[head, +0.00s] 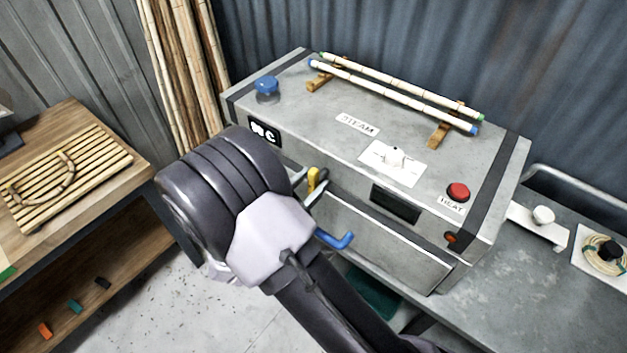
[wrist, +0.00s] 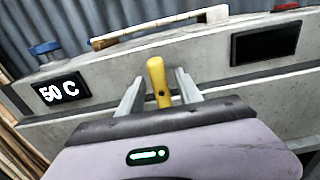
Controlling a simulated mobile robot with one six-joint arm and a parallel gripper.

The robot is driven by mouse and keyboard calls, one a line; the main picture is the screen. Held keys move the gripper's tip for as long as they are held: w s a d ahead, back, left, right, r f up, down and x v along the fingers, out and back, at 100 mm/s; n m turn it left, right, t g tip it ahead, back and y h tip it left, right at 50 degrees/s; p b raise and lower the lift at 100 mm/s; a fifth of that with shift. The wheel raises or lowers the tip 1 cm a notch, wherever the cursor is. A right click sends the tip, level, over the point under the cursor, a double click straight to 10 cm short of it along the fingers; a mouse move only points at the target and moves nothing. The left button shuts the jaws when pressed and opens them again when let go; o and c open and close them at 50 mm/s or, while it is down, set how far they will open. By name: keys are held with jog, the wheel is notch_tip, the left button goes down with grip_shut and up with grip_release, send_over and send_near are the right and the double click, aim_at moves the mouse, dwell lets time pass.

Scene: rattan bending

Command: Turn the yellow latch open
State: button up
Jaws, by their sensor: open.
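The yellow latch (head: 314,179) is on the front of the grey steam box (head: 400,225). In the wrist view the yellow latch (wrist: 158,82) stands nearly upright, tilted slightly, between my two fingers. My gripper (wrist: 160,88) is open, with one finger on each side of the latch and a visible gap on the right. I cannot tell whether the left finger touches it. In the head view my gripper (head: 308,186) is at the latch, partly hidden behind my arm. The latch's base is hidden by my gripper.
A blue handle (head: 335,240) sticks out from the box's front, close to my wrist. On the lid are a blue knob (head: 267,86), two rods (head: 400,95) on wooden rests, and a red button (head: 457,192). A wooden bench (head: 130,175) stands left. A display (wrist: 62,90) reads 50 C.

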jog(key=shift+w+d, duration=0.3)
grip_shut()
